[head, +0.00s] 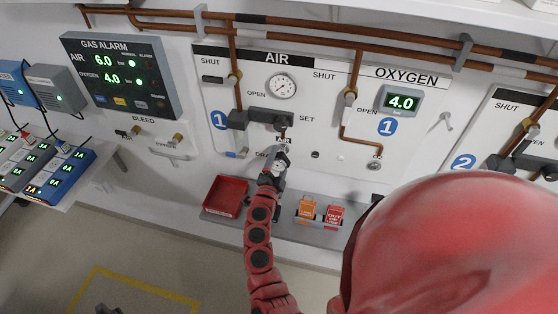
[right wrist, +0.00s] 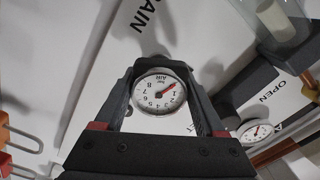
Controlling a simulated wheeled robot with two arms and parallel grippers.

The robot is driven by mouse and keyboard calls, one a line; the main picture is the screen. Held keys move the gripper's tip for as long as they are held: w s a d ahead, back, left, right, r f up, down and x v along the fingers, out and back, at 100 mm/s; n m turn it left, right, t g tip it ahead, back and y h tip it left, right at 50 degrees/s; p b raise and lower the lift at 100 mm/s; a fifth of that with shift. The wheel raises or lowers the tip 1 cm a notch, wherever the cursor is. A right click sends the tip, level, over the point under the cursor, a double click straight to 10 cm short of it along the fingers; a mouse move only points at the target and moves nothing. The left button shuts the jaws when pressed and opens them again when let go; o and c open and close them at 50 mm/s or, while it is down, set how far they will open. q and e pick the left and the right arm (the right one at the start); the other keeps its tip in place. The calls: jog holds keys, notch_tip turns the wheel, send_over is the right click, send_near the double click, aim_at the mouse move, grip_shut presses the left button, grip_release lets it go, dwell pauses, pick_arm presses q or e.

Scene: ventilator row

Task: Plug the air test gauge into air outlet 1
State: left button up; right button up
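The air test gauge (right wrist: 158,92) is a small round white dial marked AIR, upside down in the right wrist view, its red needle near the low end. My right gripper (right wrist: 157,118) has its fingers on both sides of it. The gripper and gauge partly cover the outlet. I cannot tell whether the gauge touches it. A dark shape (head: 108,309) at the bottom edge may be my left gripper; its fingers are unclear.
A red tray (head: 225,196) and orange and red tags (head: 320,212) are on the shelf below. The valve block (head: 262,117) and panel gauge (head: 281,85) are above the outlet. The oxygen outlet (head: 374,165) is to the right. The gas alarm (head: 120,75) is at left.

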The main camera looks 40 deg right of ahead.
jog(key=o, duration=0.4)
jog(key=shift+c, duration=0.2)
jog(key=shift+s+a+f, duration=0.15)
jog(key=shift+s+a, duration=0.1)
jog(key=shift+a, duration=0.1)
jog(key=b+v, duration=0.5)
jog(key=v, duration=1.1)
jog(key=shift+s+a, duration=0.15)
jog(key=shift+a, duration=0.05)
